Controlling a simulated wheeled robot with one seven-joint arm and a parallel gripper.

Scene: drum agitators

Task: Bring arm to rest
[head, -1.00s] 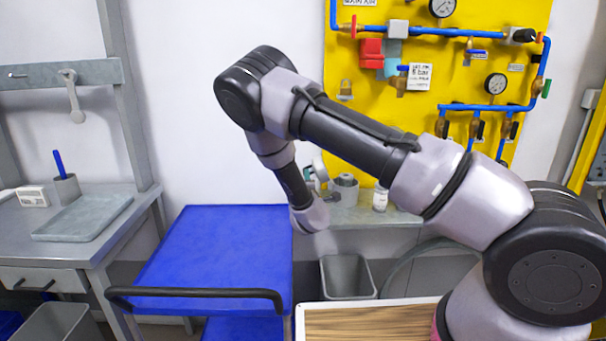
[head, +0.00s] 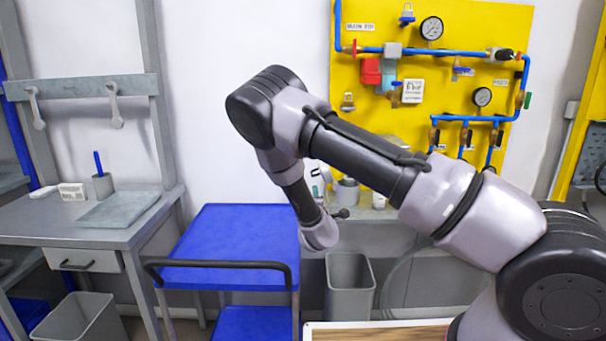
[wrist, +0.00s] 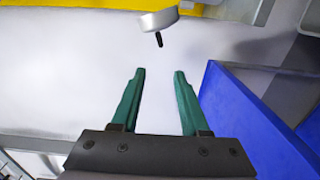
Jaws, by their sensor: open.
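My gripper (wrist: 159,76) shows in the wrist view with its two green fingers apart and nothing between them. In that view a pale round object with a short black stem (wrist: 160,22) lies beyond the fingertips, apart from them. In the head view my arm is bent, with its elbow high and its forearm hanging down by the right edge of the blue cart (head: 225,235). My gripper's fingers cannot be made out in the head view.
A grey bench (head: 120,236) with a tray (head: 122,208) and pen cup (head: 103,186) stands at left. A grey bin (head: 349,288) stands right of the cart. A yellow panel (head: 450,75) with blue pipes and gauges is on the wall. A wooden-topped surface (head: 380,334) is at the front.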

